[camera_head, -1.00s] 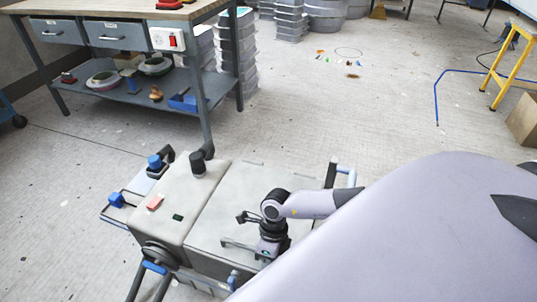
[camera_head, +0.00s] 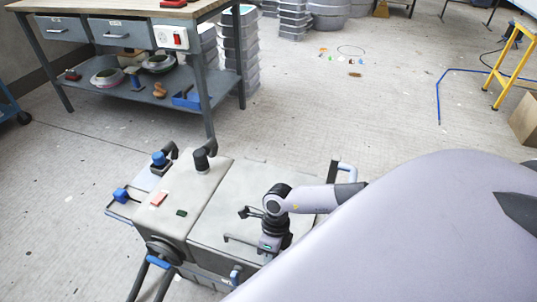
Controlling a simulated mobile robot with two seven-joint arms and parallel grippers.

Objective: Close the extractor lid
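The extractor (camera_head: 167,208) is a pale grey machine on dark legs at the lower middle. Its lid (camera_head: 238,185) is the flat grey panel on its right half. It lies about level with the body, with a thin dark seam on its left. A bar handle (camera_head: 240,240) runs near the lid's front edge. My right gripper (camera_head: 250,213) comes in from the right and is over the lid, close to the handle. Its fingertips are small and dark, and I cannot tell whether they touch the lid or how far apart they are. My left gripper is not in view.
A workbench (camera_head: 115,18) with drawers and a lower shelf stands at the upper left. Stacked grey tubs (camera_head: 240,50) stand behind it. A yellow stool (camera_head: 507,65) is at the far right. The floor between is mostly clear. My own body hides the lower right.

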